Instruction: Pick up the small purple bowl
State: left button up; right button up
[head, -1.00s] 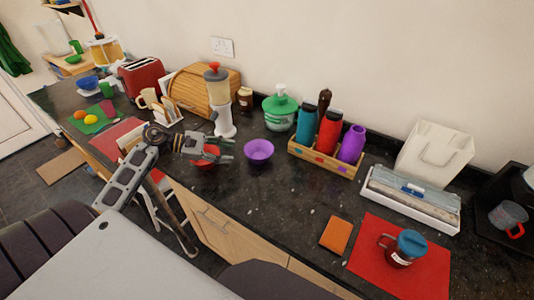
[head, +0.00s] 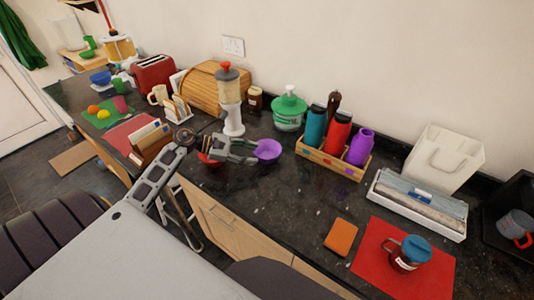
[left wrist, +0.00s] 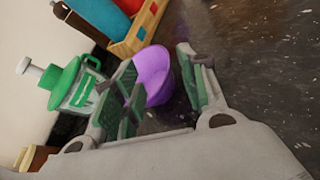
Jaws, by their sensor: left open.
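The small purple bowl (head: 268,151) stands on the dark granite counter, left of the wooden bottle holder. My left gripper (head: 250,150) is open at the bowl's left side, its fingertips close to the rim. In the left wrist view the purple bowl (left wrist: 153,73) shows ahead between the two spread fingers of the left gripper (left wrist: 160,80), partly hidden by the green-padded finger on the left. I cannot tell whether the fingers touch it. My right gripper is not in view.
A red bowl (head: 207,158) sits just behind the left gripper, partly hidden. A white dispenser with a red top (head: 231,105), a green lidded pot (head: 289,110) and the bottle holder (head: 330,162) stand around the purple bowl.

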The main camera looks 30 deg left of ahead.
aim_at(270, 161)
pick_arm(q)
jog(key=shift+x, duration=1)
jog(key=shift+w+d+f, duration=0.15)
jog(key=shift+w+d, duration=0.1)
jog(key=shift+d, duration=0.05)
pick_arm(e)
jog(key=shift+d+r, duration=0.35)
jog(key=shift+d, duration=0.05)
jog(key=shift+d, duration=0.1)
pick_arm(q)
jog(key=shift+p, duration=0.3)
jog(key=shift+p+x, duration=0.65)
jog(key=shift+x, duration=0.6)
jog(key=shift+p+x, duration=0.35)
jog(key=shift+x, duration=1)
jog(key=shift+s+d, duration=0.1)
jog(key=shift+s, duration=0.05)
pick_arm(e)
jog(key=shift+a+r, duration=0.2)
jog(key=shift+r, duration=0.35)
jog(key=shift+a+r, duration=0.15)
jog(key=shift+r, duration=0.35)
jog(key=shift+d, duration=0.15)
pick_arm(q)
grip_shut()
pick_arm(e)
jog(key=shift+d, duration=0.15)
